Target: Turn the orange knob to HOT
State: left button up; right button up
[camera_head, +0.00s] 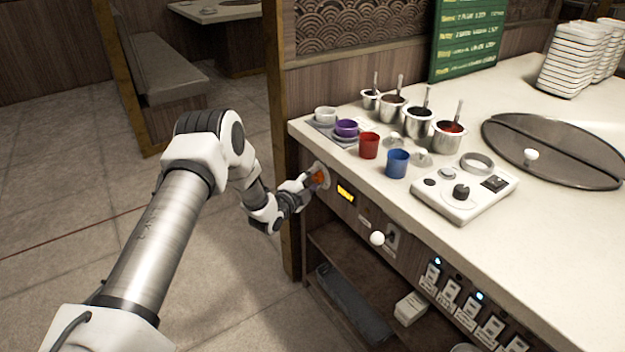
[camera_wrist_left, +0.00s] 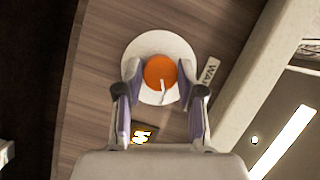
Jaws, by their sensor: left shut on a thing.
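The orange knob (camera_head: 318,178) is on the front face of the counter, near its left corner. It also shows in the left wrist view (camera_wrist_left: 159,70), on a round white dial plate (camera_wrist_left: 150,45), with a pale pointer line on its face. A label by the plate (camera_wrist_left: 209,70) begins "WA"; the rest is cut off, and I see no HOT label. My left gripper (camera_head: 310,182) is at the knob. Its two fingers (camera_wrist_left: 160,82) are on either side of the knob and shut on it. My right gripper is in neither view.
A yellow-lit display (camera_head: 346,193) is right of the knob, with a white ball handle (camera_head: 377,239) and several switches farther along. Cups, sauce pots and a control box (camera_head: 460,192) stand on the counter. An open shelf (camera_head: 345,250) lies below; floor is clear left.

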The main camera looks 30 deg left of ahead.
pick_arm(q)
jog(key=m+t, duration=0.1)
jog(key=m, duration=0.2)
jog(key=m+t, duration=0.1)
jog(key=m, duration=0.2)
jog(key=shift+f+t, duration=0.2)
jog(key=shift+t, duration=0.1)
jog(key=m+h, duration=0.1)
jog(key=m, duration=0.2)
jog(key=m+t+h, duration=0.1)
jog(key=m, duration=0.2)
jog(key=shift+m+t, duration=0.3)
jog(key=shift+m, duration=0.1)
jog(key=shift+h, duration=0.3)
jog(key=o, duration=1.1)
jog(key=shift+w+f, duration=0.1)
jog(key=shift+o, duration=0.2)
jog(key=shift+a, duration=0.1)
jog(key=v, duration=1.2)
